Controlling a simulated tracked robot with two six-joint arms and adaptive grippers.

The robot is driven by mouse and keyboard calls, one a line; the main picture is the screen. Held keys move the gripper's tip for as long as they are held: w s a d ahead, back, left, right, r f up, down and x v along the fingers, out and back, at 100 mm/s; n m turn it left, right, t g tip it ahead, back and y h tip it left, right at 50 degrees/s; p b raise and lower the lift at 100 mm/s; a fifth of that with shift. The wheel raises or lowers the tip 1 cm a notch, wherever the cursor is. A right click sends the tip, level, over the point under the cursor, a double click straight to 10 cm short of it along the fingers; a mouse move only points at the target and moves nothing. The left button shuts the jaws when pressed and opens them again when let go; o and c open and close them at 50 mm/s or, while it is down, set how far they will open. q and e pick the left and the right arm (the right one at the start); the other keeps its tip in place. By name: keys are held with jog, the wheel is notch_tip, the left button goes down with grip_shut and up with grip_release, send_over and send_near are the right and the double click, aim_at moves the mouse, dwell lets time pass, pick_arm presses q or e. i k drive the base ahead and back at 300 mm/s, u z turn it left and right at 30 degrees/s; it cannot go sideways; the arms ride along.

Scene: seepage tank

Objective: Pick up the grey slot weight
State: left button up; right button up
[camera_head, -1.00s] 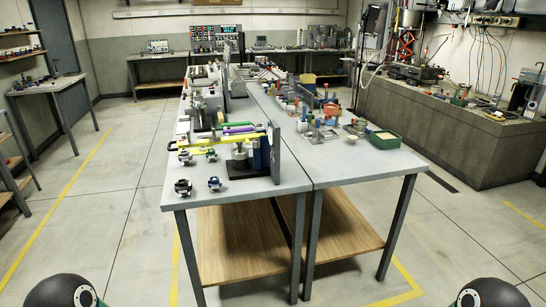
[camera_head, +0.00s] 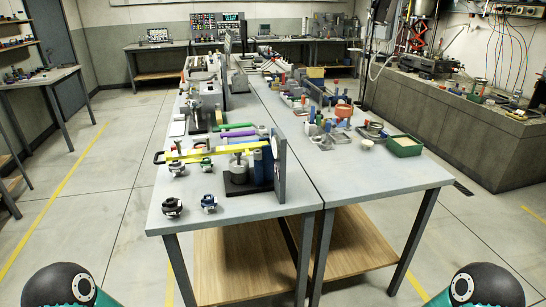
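I cannot make out for certain which item is the grey slot weight. A small grey cylinder (camera_head: 238,170) stands on a black base plate (camera_head: 246,187) at the near end of the left table (camera_head: 235,224). Whether it is a slot weight is too small to tell. Neither of my grippers is in view. Only rounded dark parts of my own arms show at the bottom left and bottom right corners.
A yellow bar (camera_head: 205,154) lies near a dark upright plate (camera_head: 280,168). Small knobs, one blue (camera_head: 209,203), stand at the left table's near left. The right table (camera_head: 385,174) holds a green tray (camera_head: 405,151). Floor on the left (camera_head: 95,205) is clear.

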aim_at(175, 167)
jog(key=i, duration=0.4)
jog(key=z, duration=0.05)
jog(key=k, duration=1.2)
jog(key=u, duration=0.5)
jog(key=i, duration=1.75)
